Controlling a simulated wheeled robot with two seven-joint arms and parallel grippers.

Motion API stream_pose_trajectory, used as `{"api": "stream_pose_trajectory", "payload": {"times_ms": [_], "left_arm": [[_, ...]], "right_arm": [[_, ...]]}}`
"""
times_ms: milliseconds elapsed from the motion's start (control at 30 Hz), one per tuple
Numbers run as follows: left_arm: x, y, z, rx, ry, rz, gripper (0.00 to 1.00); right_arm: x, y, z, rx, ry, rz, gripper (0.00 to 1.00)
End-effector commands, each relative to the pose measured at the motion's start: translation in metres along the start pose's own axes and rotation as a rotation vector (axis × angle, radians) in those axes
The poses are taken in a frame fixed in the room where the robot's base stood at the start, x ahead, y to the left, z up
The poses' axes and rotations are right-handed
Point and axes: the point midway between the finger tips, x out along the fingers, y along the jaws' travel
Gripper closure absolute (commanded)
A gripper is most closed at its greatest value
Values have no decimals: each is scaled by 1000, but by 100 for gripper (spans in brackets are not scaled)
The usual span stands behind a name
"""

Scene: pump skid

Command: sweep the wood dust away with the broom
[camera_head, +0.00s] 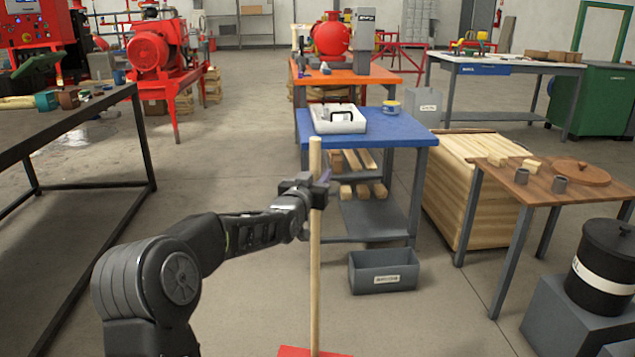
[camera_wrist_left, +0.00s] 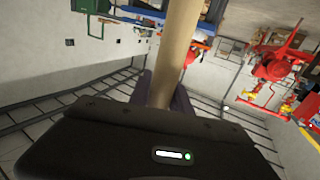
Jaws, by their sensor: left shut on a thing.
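A broom with a pale wooden handle (camera_head: 315,250) stands nearly upright in front of me in the head view. Its red head (camera_head: 308,352) shows at the bottom edge, partly cut off. My left gripper (camera_head: 318,190) is shut on the handle in its upper part, below the top end. The left wrist view shows the handle (camera_wrist_left: 178,50) between the fingers (camera_wrist_left: 165,95). I cannot make out wood dust on the visible floor. My right gripper is not in view.
A grey bin (camera_head: 383,272) sits on the floor right of the broom. A blue-topped table (camera_head: 385,140) with a white tray (camera_head: 337,119) stands behind it. A dark table (camera_head: 60,125) is at left, a wooden table (camera_head: 530,185) at right. Open floor (camera_head: 240,290) surrounds the broom.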

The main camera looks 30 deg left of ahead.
Motion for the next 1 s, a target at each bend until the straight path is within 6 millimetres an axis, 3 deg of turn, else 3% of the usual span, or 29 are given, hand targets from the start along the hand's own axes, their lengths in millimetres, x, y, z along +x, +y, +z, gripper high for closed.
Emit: {"api": "stream_pose_trajectory", "payload": {"times_ms": [33, 200, 1000], "left_arm": [[0, 1, -11, 1, 8, 0, 100], [0, 2, -21, 1, 9, 1, 100], [0, 2, -29, 0, 8, 0, 100]], "right_arm": [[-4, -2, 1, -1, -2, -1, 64], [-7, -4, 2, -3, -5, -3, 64], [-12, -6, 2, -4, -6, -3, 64]]}}
